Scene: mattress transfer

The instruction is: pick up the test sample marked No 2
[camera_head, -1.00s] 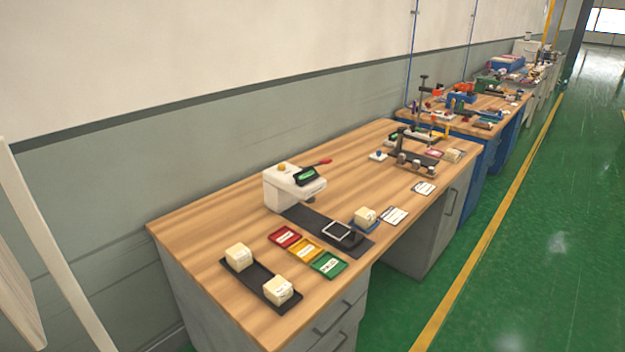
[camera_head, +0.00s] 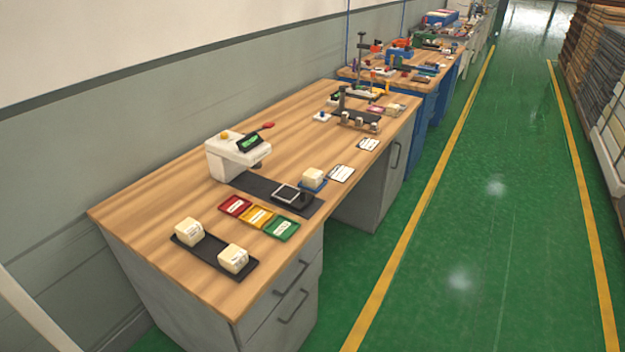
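Three cream block-shaped samples are on the wooden workbench. One sample (camera_head: 189,231) stands at the left end of a black tray (camera_head: 211,250), and another sample (camera_head: 233,257) stands at its right end. A third sample (camera_head: 313,177) sits on a small blue holder (camera_head: 312,187) farther back. Small marks show on the blocks, but they are too small to read, so I cannot tell which is No 2. My gripper is not in view.
Red (camera_head: 235,206), yellow (camera_head: 257,217) and green (camera_head: 282,229) label trays lie behind the black tray. A white test device (camera_head: 237,155) stands behind them. Green floor (camera_head: 470,240) to the right is clear.

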